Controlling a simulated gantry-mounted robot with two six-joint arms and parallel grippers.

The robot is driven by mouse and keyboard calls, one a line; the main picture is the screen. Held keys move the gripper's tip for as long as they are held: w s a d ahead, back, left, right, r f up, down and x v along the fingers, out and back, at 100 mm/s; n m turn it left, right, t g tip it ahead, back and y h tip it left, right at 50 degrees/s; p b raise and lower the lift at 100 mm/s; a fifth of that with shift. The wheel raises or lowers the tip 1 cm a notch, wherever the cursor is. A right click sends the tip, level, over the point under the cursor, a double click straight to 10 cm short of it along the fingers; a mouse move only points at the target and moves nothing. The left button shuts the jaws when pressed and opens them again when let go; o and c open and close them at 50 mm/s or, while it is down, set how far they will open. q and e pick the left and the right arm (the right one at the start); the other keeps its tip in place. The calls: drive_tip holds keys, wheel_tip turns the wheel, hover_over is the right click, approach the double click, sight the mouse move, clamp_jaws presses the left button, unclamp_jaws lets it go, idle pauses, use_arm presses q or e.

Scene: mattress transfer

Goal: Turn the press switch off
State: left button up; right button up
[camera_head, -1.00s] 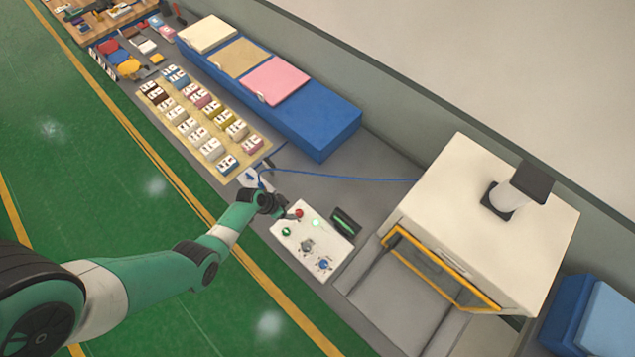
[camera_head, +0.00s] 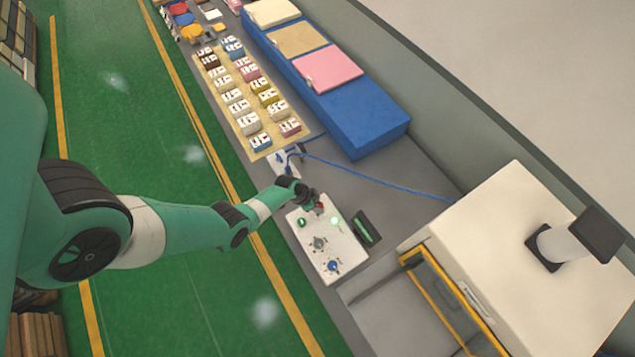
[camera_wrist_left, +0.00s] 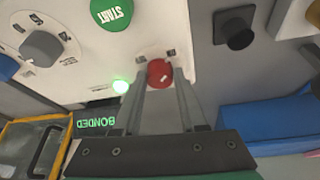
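The press switch is a red round knob with a white mark (camera_wrist_left: 160,73) on the white control panel (camera_head: 319,261). It also shows small in the head view (camera_head: 320,207), partly hidden by my gripper. My left gripper (camera_wrist_left: 160,70) is at the knob, one finger on each side of it; the head view also shows this gripper (camera_head: 308,201) over the panel's upper end. Little or no gap shows between fingers and knob, so I cannot tell whether they press on it. A green lamp (camera_wrist_left: 121,86) beside the knob is lit. My right gripper is not in view.
The panel also carries a green START button (camera_wrist_left: 116,13), a grey dial (camera_wrist_left: 41,47) and a blue knob (camera_head: 333,266). A blue cable (camera_head: 375,180) crosses the grey surface.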

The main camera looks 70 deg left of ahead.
use_arm(q)
clamp_jaws()
